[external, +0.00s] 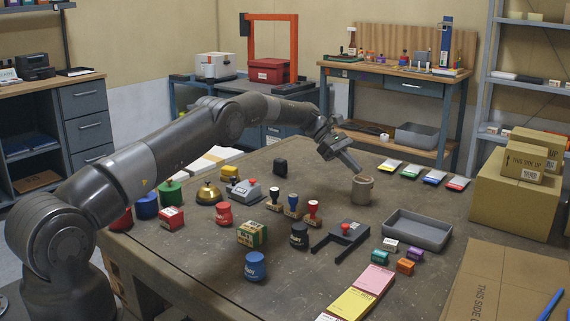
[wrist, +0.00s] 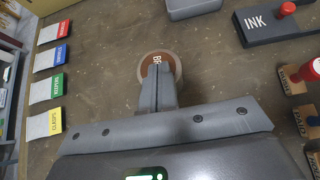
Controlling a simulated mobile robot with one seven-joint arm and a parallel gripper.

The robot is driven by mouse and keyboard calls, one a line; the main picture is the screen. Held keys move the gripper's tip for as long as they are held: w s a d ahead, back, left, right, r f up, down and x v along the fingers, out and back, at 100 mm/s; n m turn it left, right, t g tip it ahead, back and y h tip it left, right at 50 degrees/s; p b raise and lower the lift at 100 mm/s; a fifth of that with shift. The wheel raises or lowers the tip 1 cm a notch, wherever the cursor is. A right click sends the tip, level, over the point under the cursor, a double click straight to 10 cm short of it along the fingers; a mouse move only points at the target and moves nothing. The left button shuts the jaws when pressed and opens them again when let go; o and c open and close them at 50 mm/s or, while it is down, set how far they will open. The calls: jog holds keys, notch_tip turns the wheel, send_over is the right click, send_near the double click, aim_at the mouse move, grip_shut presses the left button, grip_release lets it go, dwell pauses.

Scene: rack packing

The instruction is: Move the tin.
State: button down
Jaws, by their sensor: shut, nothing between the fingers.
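A round, tan-brown tin-like container (external: 362,190) stands upright on the workbench, right of centre. In the wrist view its brown lid (wrist: 171,60) has a pale rim and partly hidden white letters. I take this for the tin, though other small round containers are on the bench. My gripper (external: 354,168) is shut and empty, close to the container's upper left. In the wrist view my fingers (wrist: 158,68) are together and cover part of the lid; I cannot tell whether they touch it.
A grey tray (external: 417,231), an ink pad (external: 342,235) and hand stamps (external: 313,212) are near the container. A row of coloured card packs (external: 411,172) lies behind it. Cardboard boxes (external: 515,195) stand at the right. Blue (external: 255,266) and black (external: 299,237) round containers are nearer the front.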

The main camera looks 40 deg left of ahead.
aim_at(362, 189)
jog(key=shift+d, duration=0.9)
jog(key=shift+d+f, duration=0.2)
jog(key=shift+f, duration=0.05)
jog(key=shift+a+f, duration=0.1)
jog(key=shift+f, duration=0.55)
